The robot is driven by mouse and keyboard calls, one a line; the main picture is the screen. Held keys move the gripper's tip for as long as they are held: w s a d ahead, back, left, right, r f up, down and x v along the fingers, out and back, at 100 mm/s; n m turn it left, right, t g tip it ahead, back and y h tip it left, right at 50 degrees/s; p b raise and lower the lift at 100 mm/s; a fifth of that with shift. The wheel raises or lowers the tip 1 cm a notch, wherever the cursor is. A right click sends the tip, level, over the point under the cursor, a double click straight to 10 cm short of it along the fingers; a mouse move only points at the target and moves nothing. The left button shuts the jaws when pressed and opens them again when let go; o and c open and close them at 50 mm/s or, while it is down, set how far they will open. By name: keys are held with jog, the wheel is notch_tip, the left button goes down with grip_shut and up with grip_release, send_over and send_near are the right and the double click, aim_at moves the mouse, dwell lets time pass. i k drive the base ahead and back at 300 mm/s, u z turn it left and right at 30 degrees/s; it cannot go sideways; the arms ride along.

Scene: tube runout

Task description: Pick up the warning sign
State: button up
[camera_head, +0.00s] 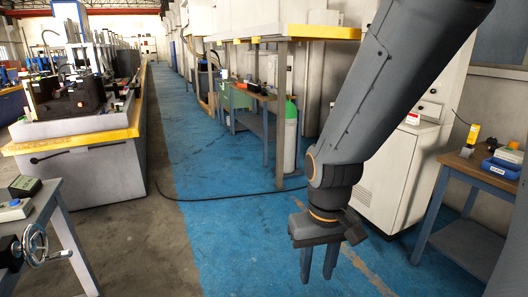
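I cannot make out a warning sign anywhere in the camera_head view. My gripper (318,266) hangs at the lower middle of the view, pointing down over the blue floor. Its two fingers are apart, with blue floor showing between them, and nothing is held. My arm comes down from the upper right and hides part of the cabinet and wall behind it.
A long machine bench (90,146) with a yellow edge runs along the left. A small table (475,180) with tools stands at the right, beside a white cabinet (385,187). A black cable (220,198) crosses the blue floor (210,235), which is otherwise mostly clear.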

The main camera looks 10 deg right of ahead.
aim_at(414, 119)
jog(key=z, duration=0.4)
jog(key=i, duration=1.95)
jog(key=z, duration=1.1)
jog(key=i, duration=1.65)
jog(key=z, duration=0.45)
